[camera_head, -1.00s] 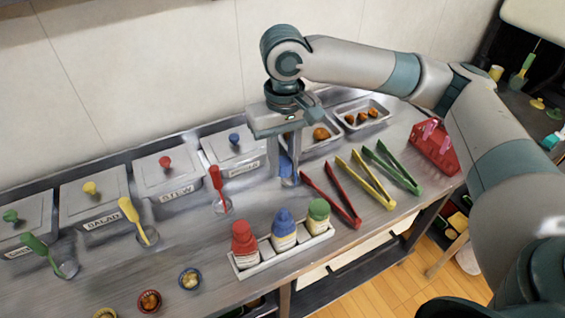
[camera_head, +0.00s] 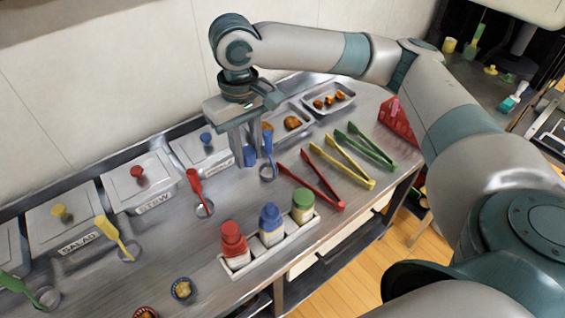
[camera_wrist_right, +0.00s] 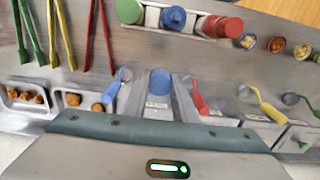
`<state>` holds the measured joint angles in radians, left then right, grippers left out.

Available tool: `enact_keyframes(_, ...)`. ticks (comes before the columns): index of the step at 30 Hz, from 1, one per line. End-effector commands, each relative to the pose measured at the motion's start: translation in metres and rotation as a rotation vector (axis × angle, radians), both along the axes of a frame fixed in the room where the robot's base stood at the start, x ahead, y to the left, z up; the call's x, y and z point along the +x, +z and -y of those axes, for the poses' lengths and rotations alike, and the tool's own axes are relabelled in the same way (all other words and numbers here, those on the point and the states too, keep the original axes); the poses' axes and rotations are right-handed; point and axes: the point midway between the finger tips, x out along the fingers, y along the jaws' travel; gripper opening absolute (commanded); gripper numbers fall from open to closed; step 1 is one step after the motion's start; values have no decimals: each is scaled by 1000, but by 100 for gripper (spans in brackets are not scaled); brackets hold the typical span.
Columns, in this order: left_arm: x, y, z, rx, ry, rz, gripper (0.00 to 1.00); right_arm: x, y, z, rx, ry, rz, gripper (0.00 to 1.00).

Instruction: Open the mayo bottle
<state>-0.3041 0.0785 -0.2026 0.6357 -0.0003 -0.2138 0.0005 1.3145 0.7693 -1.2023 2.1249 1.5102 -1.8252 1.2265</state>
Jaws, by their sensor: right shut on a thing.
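A narrow tray (camera_head: 312,232) on the counter holds three bottles: a red one (camera_head: 233,240), a blue-topped one (camera_head: 271,218) and a green-topped one (camera_head: 303,204). I cannot read which is mayo. The blue-topped bottle shows a narrower stepped top, unlike the green one's broad flat cap. The bottles also show in the right wrist view, blue in the middle (camera_wrist_right: 173,18). My right gripper (camera_head: 248,160) points down behind the tray, shut on a blue cap-like cylinder (camera_wrist_right: 159,81). It is apart from the bottles. My left gripper is out of view.
A blue ladle (camera_head: 268,142) stands close to the right of the gripper, and a red ladle (camera_head: 197,185) to its left. Red tongs (camera_head: 318,185), yellow tongs and green tongs lie to the right. Lidded containers line the back. Counter between gripper and bottle tray is clear.

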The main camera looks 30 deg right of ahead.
Motion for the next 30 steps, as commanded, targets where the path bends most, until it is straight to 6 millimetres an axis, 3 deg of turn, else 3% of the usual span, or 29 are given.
enact_keyframes(8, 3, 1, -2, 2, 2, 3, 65, 0, -15, 19, 0, 310, -3, 0)
enact_keyframes(30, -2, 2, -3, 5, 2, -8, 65, -7, -62, 98, 1, 1429, -3, 0)
